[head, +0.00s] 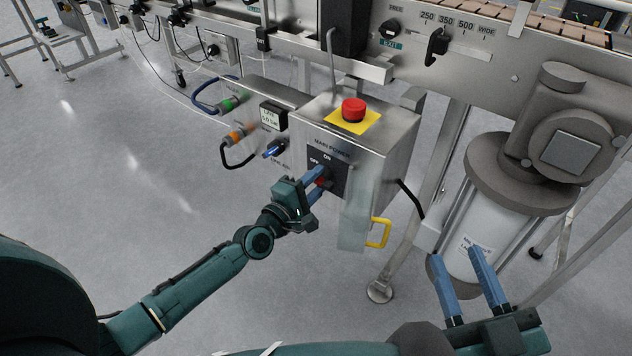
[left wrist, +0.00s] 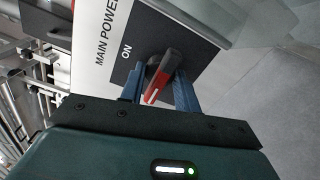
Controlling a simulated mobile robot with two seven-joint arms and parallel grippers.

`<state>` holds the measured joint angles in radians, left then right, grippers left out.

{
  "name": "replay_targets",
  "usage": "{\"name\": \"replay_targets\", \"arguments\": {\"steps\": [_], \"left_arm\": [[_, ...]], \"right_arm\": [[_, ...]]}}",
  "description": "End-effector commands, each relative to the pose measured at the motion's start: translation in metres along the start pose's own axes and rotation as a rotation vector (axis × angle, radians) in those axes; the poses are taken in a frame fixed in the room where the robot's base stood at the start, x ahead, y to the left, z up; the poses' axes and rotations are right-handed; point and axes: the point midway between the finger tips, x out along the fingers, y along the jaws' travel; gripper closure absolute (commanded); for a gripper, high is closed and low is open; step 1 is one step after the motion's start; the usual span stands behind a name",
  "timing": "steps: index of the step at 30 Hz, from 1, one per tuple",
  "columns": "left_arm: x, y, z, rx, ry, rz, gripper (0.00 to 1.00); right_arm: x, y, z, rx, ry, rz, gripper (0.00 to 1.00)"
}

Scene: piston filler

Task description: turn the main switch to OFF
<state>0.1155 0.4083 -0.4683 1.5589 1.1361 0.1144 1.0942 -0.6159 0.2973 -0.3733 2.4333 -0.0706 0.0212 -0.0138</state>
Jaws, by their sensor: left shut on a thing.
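The main switch has a red and dark handle (left wrist: 163,85) on a black plate (left wrist: 130,60) marked ON, beside the words MAIN POWER. In the left wrist view the handle sits tilted between my two blue fingers. In the head view the plate (head: 339,176) is on the front of a steel control box, and the red handle is mostly hidden by the fingers. My left gripper (head: 319,183) is shut on the handle. My right gripper (head: 455,254) is open and empty, at the lower right.
A red emergency button (head: 353,108) on a yellow plate tops the control box (head: 393,150). A yellow padlock-like loop (head: 379,233) hangs right of a clear flap (head: 355,215). A grey-white cylinder (head: 482,235) stands near my right gripper.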

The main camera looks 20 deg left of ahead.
Motion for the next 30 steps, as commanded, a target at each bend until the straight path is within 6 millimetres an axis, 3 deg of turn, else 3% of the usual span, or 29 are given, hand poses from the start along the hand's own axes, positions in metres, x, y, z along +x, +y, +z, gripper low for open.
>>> {"name": "replay_targets", "arguments": {"steps": [9,18,23,30], "left_arm": [[0.0,-0.001,0.0,-0.002,0.0,-0.001,0.46],[-0.005,0.0,0.0,0.0,0.0,-0.001,0.46],[-0.03,0.0,0.0,0.0,0.0,-0.005,0.46],[-0.085,0.0,0.0,0.001,0.0,-0.006,0.46]], "right_arm": [[0.0,0.0,0.001,-0.001,-0.002,-0.001,0.64],[0.0,0.0,0.002,-0.002,-0.007,-0.001,0.64],[0.001,0.001,-0.002,-0.014,-0.007,-0.001,0.64],[0.0,0.002,-0.005,-0.041,-0.01,0.003,0.64]]}}
